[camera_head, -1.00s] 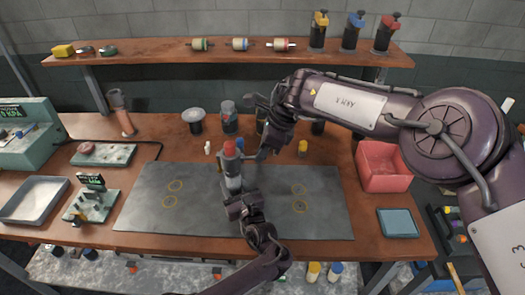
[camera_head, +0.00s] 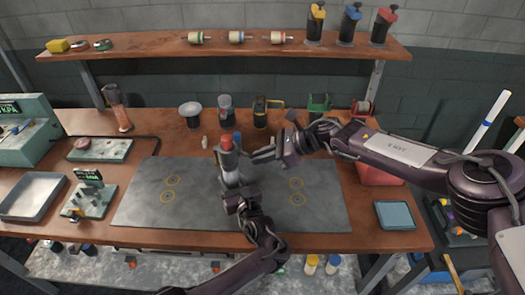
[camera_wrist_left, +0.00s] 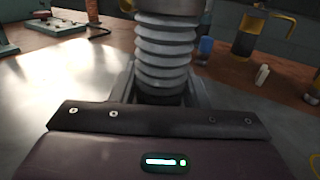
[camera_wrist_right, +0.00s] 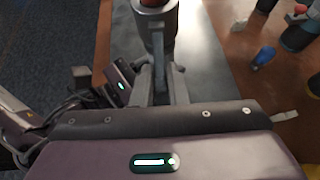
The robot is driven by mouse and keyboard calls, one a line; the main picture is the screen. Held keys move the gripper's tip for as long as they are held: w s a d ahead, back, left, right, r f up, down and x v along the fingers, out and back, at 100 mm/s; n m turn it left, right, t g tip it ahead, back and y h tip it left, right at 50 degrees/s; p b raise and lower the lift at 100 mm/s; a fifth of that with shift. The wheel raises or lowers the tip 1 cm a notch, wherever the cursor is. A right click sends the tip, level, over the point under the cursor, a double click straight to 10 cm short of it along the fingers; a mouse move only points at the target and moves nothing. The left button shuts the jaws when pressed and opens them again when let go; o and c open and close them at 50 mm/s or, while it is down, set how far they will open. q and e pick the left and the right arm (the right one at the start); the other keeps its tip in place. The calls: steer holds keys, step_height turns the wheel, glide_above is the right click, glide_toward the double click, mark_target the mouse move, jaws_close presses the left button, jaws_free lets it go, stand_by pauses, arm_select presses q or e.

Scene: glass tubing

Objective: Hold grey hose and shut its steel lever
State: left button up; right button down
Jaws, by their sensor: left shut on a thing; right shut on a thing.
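The grey hose (camera_head: 230,166), ribbed with a red top (camera_head: 226,143), stands nearly upright over the dark mat, leaning slightly left. My left gripper (camera_head: 236,188) is shut on its lower part; the left wrist view shows the pale ribs (camera_wrist_left: 166,50) rising between the fingers. My right gripper (camera_head: 255,157) is at the right side of the hose's upper part. In the right wrist view its fingers (camera_wrist_right: 158,75) are closed together on something thin beside the hose's metal body (camera_wrist_right: 155,14).
The grey mat (camera_head: 140,205) is clear around the hose. Behind it stand several bottles and a yellow-handled container (camera_head: 261,112). A red bin (camera_head: 380,174) and a blue tray (camera_head: 394,215) are at the right. A metal tray (camera_head: 33,196) lies at the left.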

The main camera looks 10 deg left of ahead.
steer(key=shift+a+f+y, duration=0.3)
steer(key=shift+f+y, duration=0.4)
steer(key=shift+y, duration=0.5)
steer(key=shift+a+f+y, duration=0.25)
steer(key=shift+y, duration=0.65)
steer(key=shift+f, duration=0.2)
steer(key=c, duration=1.5)
jaws_free()
steer(key=shift+o, duration=0.2)
steer(key=shift+d, duration=0.2)
steer(key=d+r, duration=0.1)
steer(key=d, duration=1)
steer(key=shift+w+d+y, duration=0.3)
steer(key=shift+w+d, duration=0.05)
steer(key=shift+w, duration=0.1)
